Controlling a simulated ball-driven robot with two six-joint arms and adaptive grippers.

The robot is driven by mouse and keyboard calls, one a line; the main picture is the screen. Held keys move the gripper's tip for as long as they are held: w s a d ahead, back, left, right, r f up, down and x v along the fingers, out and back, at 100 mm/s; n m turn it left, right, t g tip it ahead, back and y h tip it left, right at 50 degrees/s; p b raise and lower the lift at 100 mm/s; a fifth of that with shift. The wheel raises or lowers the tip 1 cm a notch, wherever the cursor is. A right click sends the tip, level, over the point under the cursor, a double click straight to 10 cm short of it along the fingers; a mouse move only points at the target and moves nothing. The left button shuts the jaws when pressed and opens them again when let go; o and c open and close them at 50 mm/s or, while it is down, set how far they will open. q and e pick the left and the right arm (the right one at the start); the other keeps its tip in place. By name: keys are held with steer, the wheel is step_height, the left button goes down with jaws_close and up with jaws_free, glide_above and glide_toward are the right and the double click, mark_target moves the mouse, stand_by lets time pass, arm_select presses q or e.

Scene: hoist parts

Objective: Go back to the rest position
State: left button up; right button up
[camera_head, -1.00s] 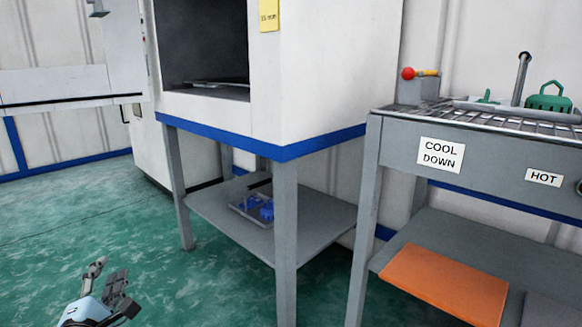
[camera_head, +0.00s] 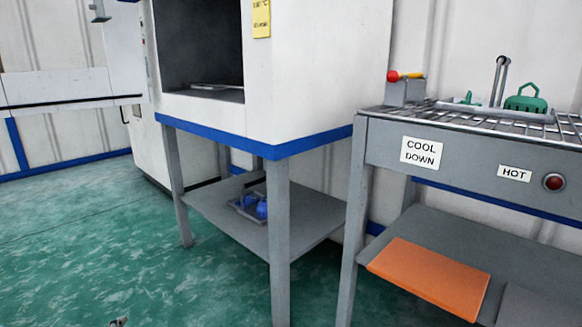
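Only a small grey tip of my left gripper (camera_head: 119,321) shows at the bottom edge of the head view, left of the middle. Too little of it shows to tell whether it is open or shut, or whether it holds anything. It is over the green floor, apart from the furniture. My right gripper is not in view.
A white oven (camera_head: 320,75) with a dark open chamber stands on a blue-edged stand. Its lower shelf (camera_head: 295,228) bears a tray with blue parts. At right is a grey cool-down table (camera_head: 460,172) with an orange mat (camera_head: 430,277) below. The green floor (camera_head: 90,250) at left is clear.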

arm_select(q)
steer(key=s+d+f+m+g+h, duration=0.1)
steer(key=s+f+m+g, duration=0.5)
steer(key=s, duration=0.6)
steer(key=s+d+f+m+g+h, duration=0.15)
steer(key=s+f+m, duration=0.25)
steer(key=s+f, duration=0.65)
steer(key=s+d+f+m+g, duration=0.1)
steer(key=s+f+m+g, duration=0.35)
steer(key=s, duration=1.05)
steer(key=s+r+m+g+p, duration=0.1)
steer(key=s+r+m+p, duration=0.2)
steer(key=s+p, duration=0.3)
steer(key=s+r+m+g+p, duration=0.2)
steer(key=s+r+m+p, duration=0.1)
steer(key=s+p, duration=0.3)
steer(key=s+m, duration=0.1)
steer(key=s, duration=0.1)
steer(key=shift+s+m+y, duration=0.35)
steer(key=shift+s, duration=0.05)
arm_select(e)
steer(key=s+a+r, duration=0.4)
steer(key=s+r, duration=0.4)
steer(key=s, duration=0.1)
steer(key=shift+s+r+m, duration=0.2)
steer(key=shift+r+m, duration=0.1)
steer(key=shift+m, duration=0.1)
arm_select(q)
steer(key=shift+d, duration=0.15)
